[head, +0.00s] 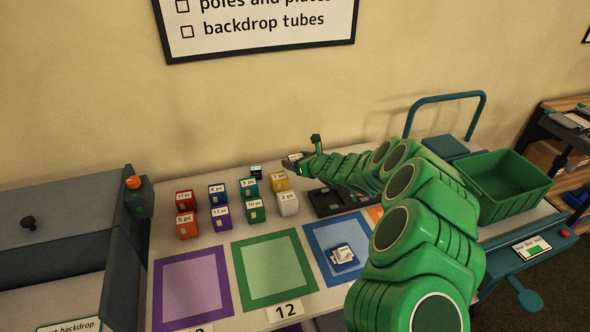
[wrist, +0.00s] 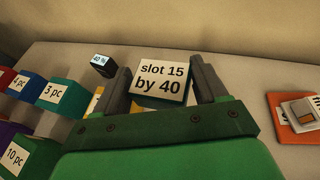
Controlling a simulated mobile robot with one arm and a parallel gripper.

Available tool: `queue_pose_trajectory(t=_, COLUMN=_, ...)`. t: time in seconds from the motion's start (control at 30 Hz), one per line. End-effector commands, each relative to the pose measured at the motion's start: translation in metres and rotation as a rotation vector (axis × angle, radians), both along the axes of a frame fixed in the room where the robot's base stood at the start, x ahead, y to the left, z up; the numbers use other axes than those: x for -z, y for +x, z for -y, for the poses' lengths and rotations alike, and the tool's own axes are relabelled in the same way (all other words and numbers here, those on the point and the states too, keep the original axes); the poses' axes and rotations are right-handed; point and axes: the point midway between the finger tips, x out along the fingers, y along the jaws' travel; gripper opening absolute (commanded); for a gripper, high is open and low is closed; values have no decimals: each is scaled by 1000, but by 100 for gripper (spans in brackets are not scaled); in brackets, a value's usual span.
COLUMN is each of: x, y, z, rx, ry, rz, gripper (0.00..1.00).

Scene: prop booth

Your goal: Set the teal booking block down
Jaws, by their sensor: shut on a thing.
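My gripper (head: 297,158) is shut on a block labelled "slot 15 by 40" (wrist: 162,80), probably the booking block. In the wrist view the block sits between the two fingers with its pale label facing the camera. In the head view the held block is small and mostly hidden, near the wall behind the yellow block (head: 281,182). I cannot tell whether it touches the table (wrist: 225,60).
Several numbered blocks, including a teal "3 pc" block (head: 249,188), stand left of my gripper. A small dark block (head: 256,171) stands behind them. Purple (head: 161,300), green (head: 243,282) and blue (head: 318,240) mats lie in front. A green crate (head: 507,205) is at right.

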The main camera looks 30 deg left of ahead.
Motion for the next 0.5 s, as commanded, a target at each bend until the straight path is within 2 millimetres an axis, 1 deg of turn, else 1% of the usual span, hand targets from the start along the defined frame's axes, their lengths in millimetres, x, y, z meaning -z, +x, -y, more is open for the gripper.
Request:
queue_pose_trajectory(t=0.03, x=5, y=3, z=-1, rx=1, ry=-2, rz=0, gripper=41)
queue_pose_trajectory(t=0.3, x=22, y=16, z=-11, rx=0, ry=0, rz=2, gripper=41)
queue_pose_trajectory(t=0.5, x=28, y=20, z=-15, rx=0, ry=2, rz=2, gripper=41)
